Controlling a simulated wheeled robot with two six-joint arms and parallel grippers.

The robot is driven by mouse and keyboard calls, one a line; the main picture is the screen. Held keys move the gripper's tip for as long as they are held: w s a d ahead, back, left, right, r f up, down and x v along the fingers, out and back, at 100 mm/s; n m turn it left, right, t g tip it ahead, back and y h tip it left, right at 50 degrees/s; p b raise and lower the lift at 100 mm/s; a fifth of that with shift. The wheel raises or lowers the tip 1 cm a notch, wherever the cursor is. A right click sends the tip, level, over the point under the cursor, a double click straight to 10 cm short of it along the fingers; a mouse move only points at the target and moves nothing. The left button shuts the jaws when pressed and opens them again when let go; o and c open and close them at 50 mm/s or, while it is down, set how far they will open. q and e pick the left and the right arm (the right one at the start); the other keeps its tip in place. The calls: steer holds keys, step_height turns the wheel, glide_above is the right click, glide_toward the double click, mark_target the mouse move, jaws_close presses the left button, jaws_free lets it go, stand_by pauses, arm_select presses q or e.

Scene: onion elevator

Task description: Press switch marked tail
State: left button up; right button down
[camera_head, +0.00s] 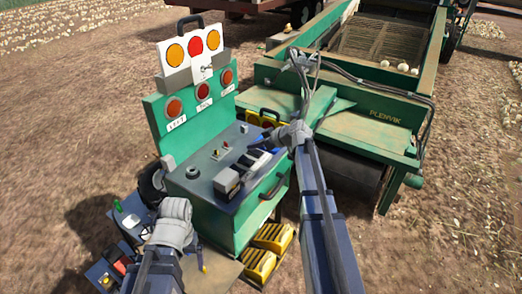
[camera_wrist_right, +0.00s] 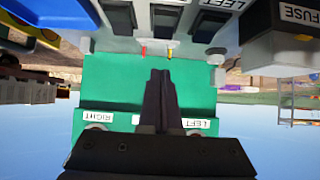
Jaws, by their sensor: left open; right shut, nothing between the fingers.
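The green control box has a dark top (camera_head: 205,180) and an upright panel with a row of labelled lamps; the middle lamp (camera_head: 203,90) is red and unlit. Black rocker switches show along the top edge of the right wrist view. One (camera_wrist_right: 208,22) is marked LEFT; the middle one (camera_wrist_right: 166,20) has its label cut off, so I cannot read TAIL on it. My right gripper (camera_head: 258,143) is shut and empty over the box top; its fingers (camera_wrist_right: 160,75) point toward the middle switch, apparently apart from it. My left gripper (camera_head: 153,183) is open beside the box's left side, partly hidden.
A white lamp board (camera_head: 195,52) stands above the panel. A FUSE block (camera_wrist_right: 290,30) is beside the switches. A green machine (camera_head: 365,110) stands close on the right. Yellow blocks (camera_head: 262,262) and a cluttered dark surface (camera_head: 122,215) lie low around the box.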

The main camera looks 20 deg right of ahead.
mark_target(243, 157)
steer(key=f+b, duration=0.1)
steer(key=w+a+f+b, duration=0.2)
steer(key=f, duration=0.1)
steer(key=shift+w, duration=0.1)
steer(key=shift+f+b, duration=0.55)
steer(key=shift+f, duration=0.05)
steer(key=shift+w+f+b, duration=0.1)
steer(key=shift+f+b, duration=0.2)
steer(key=shift+w+a+g+h+p, duration=0.2)
steer(key=shift+w+g+h+p, duration=0.15)
steer(key=shift+p, duration=0.4)
steer(key=shift+s+f+b, duration=0.2)
steer(key=shift+s+b, duration=0.05)
steer(key=shift+b, duration=0.1)
steer(key=shift+w+a+r, duration=0.15)
steer(key=shift+w+a, duration=0.25)
steer(key=shift+w, duration=0.25)
